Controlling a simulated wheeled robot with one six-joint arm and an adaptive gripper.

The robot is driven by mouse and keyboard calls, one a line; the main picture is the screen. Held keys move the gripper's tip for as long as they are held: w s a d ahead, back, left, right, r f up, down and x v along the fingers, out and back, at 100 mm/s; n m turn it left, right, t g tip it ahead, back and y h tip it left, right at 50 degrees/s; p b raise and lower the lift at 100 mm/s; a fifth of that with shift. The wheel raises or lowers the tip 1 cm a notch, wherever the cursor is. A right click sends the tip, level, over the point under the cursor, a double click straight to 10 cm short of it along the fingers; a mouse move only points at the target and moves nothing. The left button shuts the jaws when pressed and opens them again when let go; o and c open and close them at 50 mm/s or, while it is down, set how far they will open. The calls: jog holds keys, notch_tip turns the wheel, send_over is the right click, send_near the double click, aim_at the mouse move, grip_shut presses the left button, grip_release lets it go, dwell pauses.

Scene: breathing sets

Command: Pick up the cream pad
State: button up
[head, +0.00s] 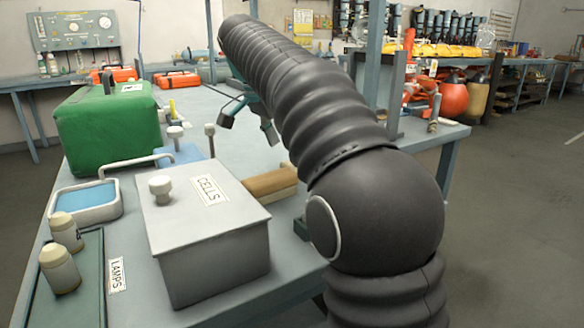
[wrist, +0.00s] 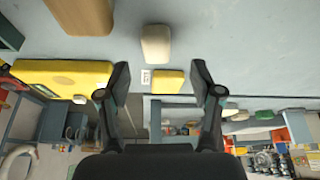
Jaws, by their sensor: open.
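A cream pad (wrist: 156,43), a rounded block, lies on the grey tabletop in the wrist view, above my fingertips in the picture and between their lines. In the head view my gripper (head: 248,122) hangs over the bench beyond the grey CELLS box, partly hidden by my arm. I cannot make out the cream pad there.
The CELLS box (head: 205,230) and a green case (head: 108,125) stand on the bench (head: 140,290). A tan block (head: 270,184) lies beside the box. In the wrist view a large yellow object (wrist: 62,72) is near the left finger, and a white label (wrist: 146,76) sits near the yellow block.

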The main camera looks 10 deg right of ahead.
jog(key=shift+s+b+x, duration=0.15)
jog(key=shift+b+x, duration=0.05)
jog(key=shift+x, duration=1.15)
jog(key=shift+s+b+x, duration=0.15)
jog(key=shift+b+x, duration=0.05)
jog(key=shift+x, duration=1.15)
jog(key=shift+f, duration=0.1)
jog(key=c, duration=1)
